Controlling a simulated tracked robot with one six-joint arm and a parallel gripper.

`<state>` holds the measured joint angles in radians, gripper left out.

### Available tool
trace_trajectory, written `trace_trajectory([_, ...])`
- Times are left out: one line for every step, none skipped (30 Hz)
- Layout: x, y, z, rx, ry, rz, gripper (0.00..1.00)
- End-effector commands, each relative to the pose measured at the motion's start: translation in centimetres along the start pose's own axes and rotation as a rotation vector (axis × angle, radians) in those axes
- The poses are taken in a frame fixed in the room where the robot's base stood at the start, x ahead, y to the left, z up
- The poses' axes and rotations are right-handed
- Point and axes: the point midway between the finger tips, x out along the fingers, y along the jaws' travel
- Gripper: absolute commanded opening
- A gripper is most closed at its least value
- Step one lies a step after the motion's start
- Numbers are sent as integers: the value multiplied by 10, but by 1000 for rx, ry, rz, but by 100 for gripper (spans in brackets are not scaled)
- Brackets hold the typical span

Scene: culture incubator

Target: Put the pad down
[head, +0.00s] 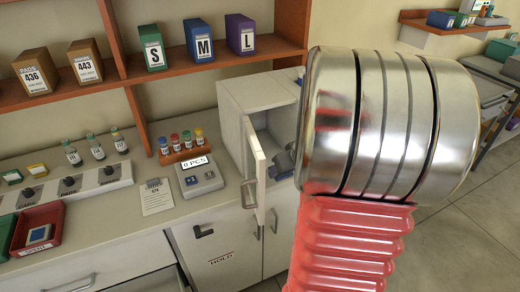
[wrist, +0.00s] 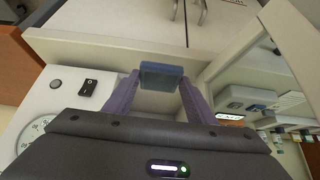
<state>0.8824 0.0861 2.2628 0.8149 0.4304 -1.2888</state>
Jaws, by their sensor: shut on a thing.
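In the wrist view my gripper (wrist: 160,84) is shut on a small blue pad (wrist: 161,75), held between its two purple fingers. The pad is beyond the dark gripper body, with a pale ledge behind it. I cannot tell whether the pad touches anything below.
A small white cabinet (head: 257,95) stands on the counter with its door (head: 254,168) ajar. Left of it are a counter device (head: 199,178), a rack of vials (head: 181,146) and a red tray (head: 24,248). A switch panel (wrist: 62,100) lies left in the wrist view.

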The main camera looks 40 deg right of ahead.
Motion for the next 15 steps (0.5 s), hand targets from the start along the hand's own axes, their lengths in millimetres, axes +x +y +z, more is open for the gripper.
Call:
trace_trajectory([6,-1,-7,-2,-1,-3,26])
trace_trajectory([9,-1,-12,-3,0,-2,26])
trace_trajectory([13,-1,-18,-2,-1,-3,26])
trace_trajectory([16,-1,-23,-3,-1,-2,26])
trace_trajectory([19,-1,-28,-2,0,-2,26])
trace_trajectory([23,-1,-35,-2,-1,-2,26])
trace_trajectory([26,0,-40,-2,-1,-2,26])
trace_trajectory([29,0,-44,-2,0,-2,26])
trace_trajectory([34,-1,-51,-2,-1,-2,26])
trace_trajectory([37,-1,-56,-2,0,-2,26])
trace_trajectory([40,0,-60,-2,0,-1,26])
trace_trajectory([44,0,-67,0,0,-1,26])
trace_trajectory([47,0,-71,-2,0,-1,26])
trace_trajectory([50,0,-76,-1,0,-1,26])
trace_trajectory([54,0,-82,-1,0,-2,26])
